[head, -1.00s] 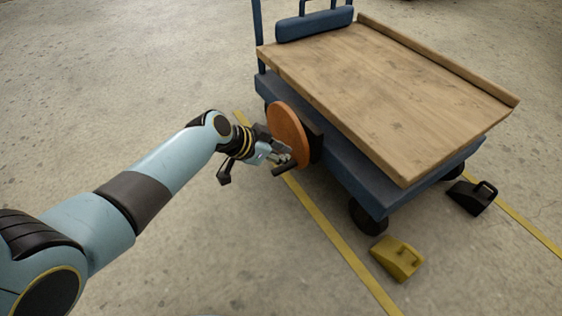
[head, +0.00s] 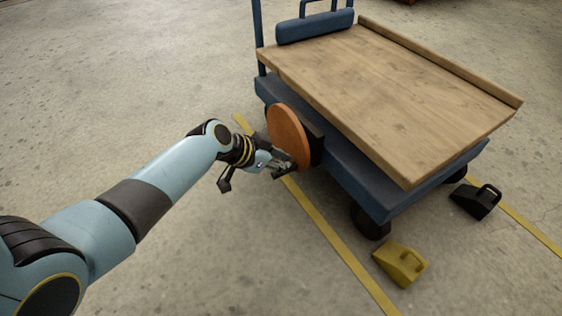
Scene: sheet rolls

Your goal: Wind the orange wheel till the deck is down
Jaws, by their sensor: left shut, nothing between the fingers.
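The orange wheel (head: 287,135) is a flat disc on the near left side of the blue cart (head: 345,165). The wooden deck (head: 395,95) lies on top of the cart, a gap above its blue base at the near end. My left gripper (head: 286,170) is shut at the lower front of the wheel, with nothing between its fingers. The wheel's dark handle is mostly hidden by the gripper, and I cannot tell whether they touch. My right gripper is not in view.
A yellow wheel chock (head: 400,263) lies on the floor near the cart's front wheel. A black chock (head: 475,200) lies to the right. Yellow floor lines (head: 330,235) run along both sides of the cart. The concrete floor at left is clear.

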